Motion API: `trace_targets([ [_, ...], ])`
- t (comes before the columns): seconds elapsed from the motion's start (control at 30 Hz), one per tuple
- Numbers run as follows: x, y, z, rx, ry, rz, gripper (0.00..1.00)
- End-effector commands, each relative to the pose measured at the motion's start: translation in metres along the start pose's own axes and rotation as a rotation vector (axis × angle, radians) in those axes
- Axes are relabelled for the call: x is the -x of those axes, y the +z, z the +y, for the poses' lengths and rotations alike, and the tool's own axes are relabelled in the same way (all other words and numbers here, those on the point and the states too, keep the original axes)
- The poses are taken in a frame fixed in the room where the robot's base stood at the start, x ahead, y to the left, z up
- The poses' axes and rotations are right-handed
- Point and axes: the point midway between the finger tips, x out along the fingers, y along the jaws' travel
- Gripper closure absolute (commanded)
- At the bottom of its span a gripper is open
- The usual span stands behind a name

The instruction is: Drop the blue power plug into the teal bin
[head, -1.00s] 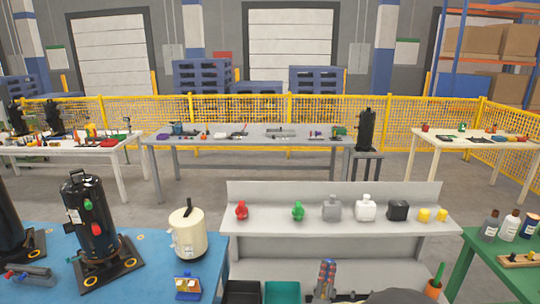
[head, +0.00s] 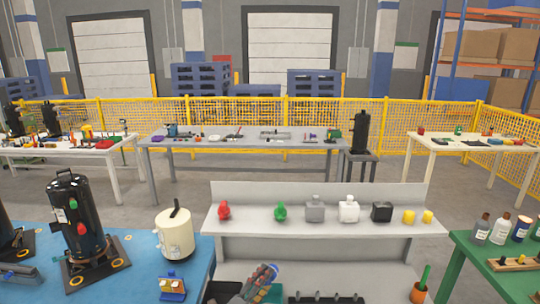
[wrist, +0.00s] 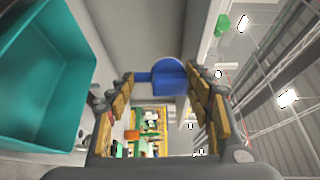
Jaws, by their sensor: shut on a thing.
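The blue power plug (wrist: 170,76) is between the fingertips of my gripper (wrist: 160,80) in the wrist view, with a round blue head and a short stem to its left. My gripper is shut on it. In the head view my gripper (head: 264,274) is low in front of the grey shelf unit, and a bit of blue shows at its tip. The teal bin (wrist: 30,100) fills the left of the wrist view, beside the gripper; its visible inside looks empty. In the head view only part of the teal bin (head: 272,293) shows, largely hidden by my gripper.
A black bin (head: 219,291) stands left of the teal one. The grey shelf (head: 330,232) above holds red and green parts, bottles and yellow pieces. A blue table (head: 130,285) with a cream pot (head: 174,236) is on the left, a green table (head: 480,270) on the right.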

Motion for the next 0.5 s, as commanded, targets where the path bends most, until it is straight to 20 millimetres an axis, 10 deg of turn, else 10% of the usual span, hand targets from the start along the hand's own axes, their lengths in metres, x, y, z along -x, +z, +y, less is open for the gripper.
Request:
trace_targets([
  [0.5,0.0,0.0,0.047,-0.001,-0.001,-0.001,1.0],
])
